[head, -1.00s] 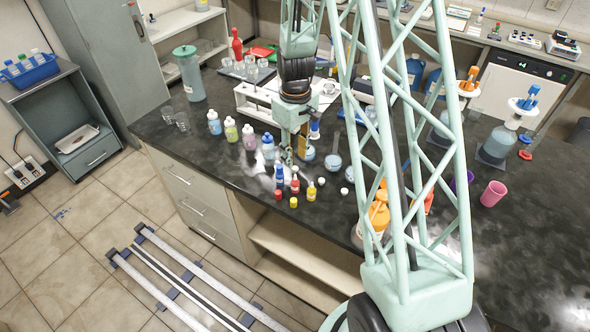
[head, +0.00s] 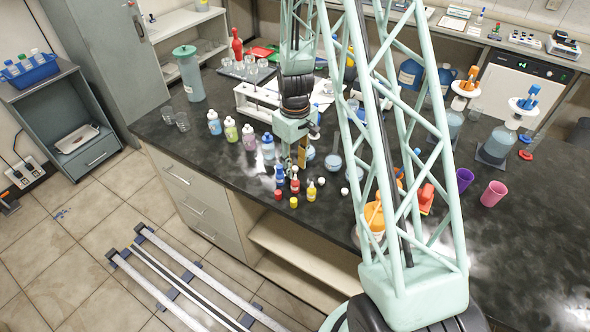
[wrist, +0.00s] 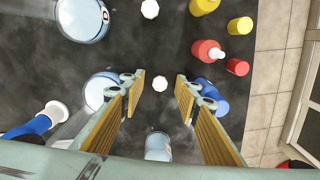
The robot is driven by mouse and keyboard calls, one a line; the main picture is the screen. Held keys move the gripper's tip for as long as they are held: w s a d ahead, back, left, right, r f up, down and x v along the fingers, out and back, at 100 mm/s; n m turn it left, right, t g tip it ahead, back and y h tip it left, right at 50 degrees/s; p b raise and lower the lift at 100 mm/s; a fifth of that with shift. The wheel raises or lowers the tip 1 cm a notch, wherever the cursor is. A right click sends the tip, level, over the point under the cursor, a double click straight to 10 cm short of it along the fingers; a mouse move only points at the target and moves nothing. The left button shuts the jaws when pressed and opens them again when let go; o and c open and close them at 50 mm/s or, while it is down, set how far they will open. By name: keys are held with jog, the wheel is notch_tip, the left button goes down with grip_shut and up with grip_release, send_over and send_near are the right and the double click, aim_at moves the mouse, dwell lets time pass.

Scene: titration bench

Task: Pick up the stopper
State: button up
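A small white round stopper (wrist: 160,83) lies on the dark bench top. In the wrist view it shows between and beyond the two yellow-padded fingers of my gripper (wrist: 159,90). The fingers are apart and hold nothing. A second, similar white piece (wrist: 150,9) lies at the top of the wrist view. In the head view, my gripper (head: 294,158) points down over the bench near the front edge, behind small coloured bottles. It seems to hide the nearer stopper there. Two white pieces show to its right, one (head: 320,181) close and one (head: 345,191) farther.
Round flasks (wrist: 100,90) stand close to the left finger. A pale blue vessel (wrist: 158,146) shows low between the fingers.

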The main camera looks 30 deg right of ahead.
jog(key=shift+c, duration=0.9)
jog(key=c, duration=0.5)
jog(key=shift+r, duration=0.1)
jog(key=shift+r, duration=4.9)
jog(key=shift+r+p, duration=0.1)
jog(key=shift+p, duration=0.25)
notch_tip(320, 180, up, 14)
jog(key=p, duration=0.8)
send_over(295, 167)
jog(key=w+d, duration=0.4)
jog(key=d, duration=0.3)
jog(key=shift+s+d+n, duration=0.15)
jog(key=shift+s+n, duration=0.1)
jog(key=shift+n, duration=0.15)
